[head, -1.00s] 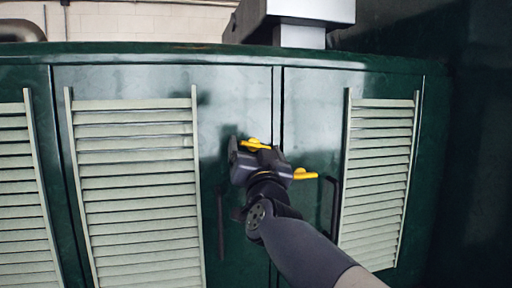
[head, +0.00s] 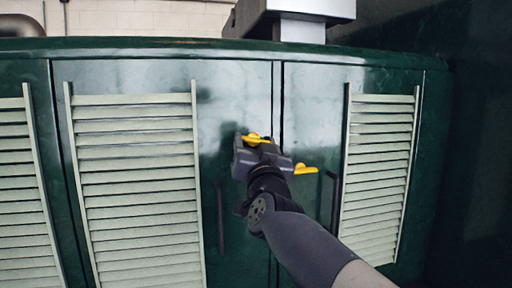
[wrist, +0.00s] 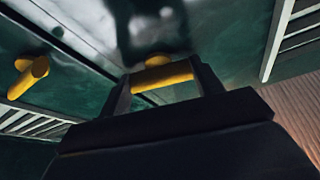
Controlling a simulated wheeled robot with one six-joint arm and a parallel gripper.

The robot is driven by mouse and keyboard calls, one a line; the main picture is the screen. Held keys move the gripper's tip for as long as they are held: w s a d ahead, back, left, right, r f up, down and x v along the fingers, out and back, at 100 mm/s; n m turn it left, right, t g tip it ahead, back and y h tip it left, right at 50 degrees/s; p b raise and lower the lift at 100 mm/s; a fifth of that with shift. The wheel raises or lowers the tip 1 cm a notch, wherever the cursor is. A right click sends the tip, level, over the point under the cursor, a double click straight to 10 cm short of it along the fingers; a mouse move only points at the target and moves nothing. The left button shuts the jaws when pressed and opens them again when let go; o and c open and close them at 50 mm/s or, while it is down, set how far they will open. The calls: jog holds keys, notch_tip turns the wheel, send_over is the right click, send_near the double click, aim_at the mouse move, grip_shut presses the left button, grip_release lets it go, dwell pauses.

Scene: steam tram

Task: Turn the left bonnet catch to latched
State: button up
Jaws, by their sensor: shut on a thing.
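The left bonnet catch (head: 257,138) is a yellow lever on the green bonnet door, just left of the seam between two doors. It lies close to level in the head view. My gripper (wrist: 164,78) is shut on this lever, with one dark finger at each end of its visible part in the wrist view (wrist: 162,76). My gripper's body hides part of the catch in the head view. A second yellow catch (head: 305,169) sits right of the seam, also near level. It shows free at the left of the wrist view (wrist: 29,78).
Dark upright handles stand on the left door (head: 220,222) and the right door (head: 335,203), below the catches. Pale louvred panels (head: 136,170) flank them. A grey metal box (head: 312,8) rises above the bonnet top.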

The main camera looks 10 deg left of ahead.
jog(key=n+y+b, duration=0.2)
jog(key=n+b, duration=0.2)
jog(key=shift+d+g, duration=0.1)
jog(key=shift+g, duration=0.2)
jog(key=o, duration=1)
jog(key=b+v, duration=0.3)
jog(key=v, duration=0.7)
jog(key=shift+s+d+f, duration=0.15)
jog(key=shift+s+d, duration=0.05)
jog(key=shift+s, duration=0.15)
